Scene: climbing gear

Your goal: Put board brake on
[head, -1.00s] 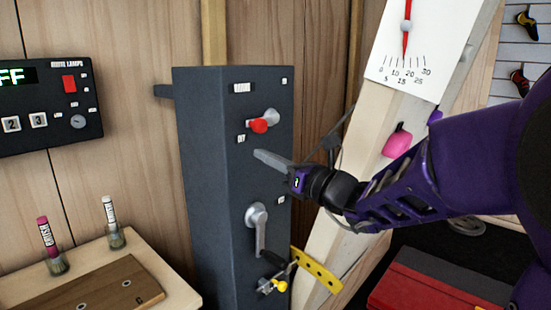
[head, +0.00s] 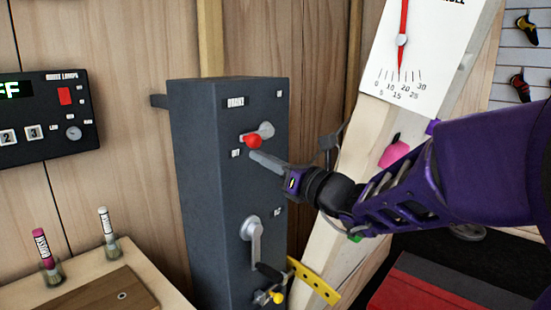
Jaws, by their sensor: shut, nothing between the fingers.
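The brake lever has a red knob (head: 253,141) on a grey arm and shows on the front of the dark grey cabinet (head: 200,190), beneath a label that reads BRAKE (head: 236,103). The lever slants down and left from its pivot, with the knob at its lower left end. A small label (head: 236,153) sits below left of the knob; its text is hard to read. My gripper (head: 253,154) reaches in from the right, shut and empty. Its tip appears just below the red knob; I cannot tell whether they touch.
A grey handle (head: 252,240) and a yellow-knobbed valve (head: 276,297) sit lower on the cabinet, beside a yellow perforated strip (head: 315,280). A leaning board with a dial (head: 401,65) stands behind my arm. A lamp panel (head: 45,110) and a wooden bench (head: 90,280) are left.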

